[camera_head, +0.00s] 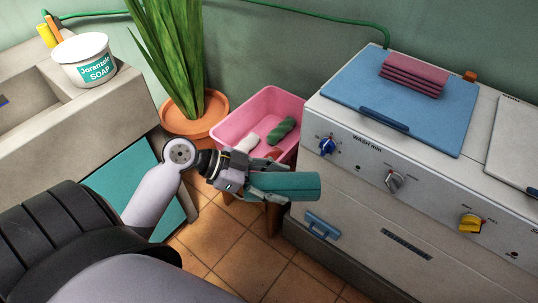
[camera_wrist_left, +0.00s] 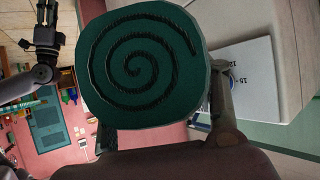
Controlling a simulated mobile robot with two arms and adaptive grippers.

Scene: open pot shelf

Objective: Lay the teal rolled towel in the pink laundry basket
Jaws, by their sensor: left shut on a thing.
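The teal rolled towel (camera_head: 300,185) lies sideways in my left gripper (camera_head: 275,187), which is shut on it. The gripper holds it in front of the pink laundry basket (camera_head: 228,128), toward the washer's lower front in the head view. In the left wrist view, the towel's spiral end (camera_wrist_left: 145,65) fills the middle. The basket is open and holds a green roll (camera_head: 281,130) and a pale roll (camera_head: 247,143). My arm and gripper hide part of its front. A dark gripper, apparently my right one (camera_wrist_left: 46,12), shows small in the wrist view; its opening is unclear.
A washer (camera_head: 340,180) stands right of the basket, with a blue lid (camera_head: 345,85) and folded pink cloths (camera_head: 413,75) on top. A potted plant (camera_head: 180,125) stands left of the basket. A soap tub (camera_head: 84,60) sits on the sink's edge at the left.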

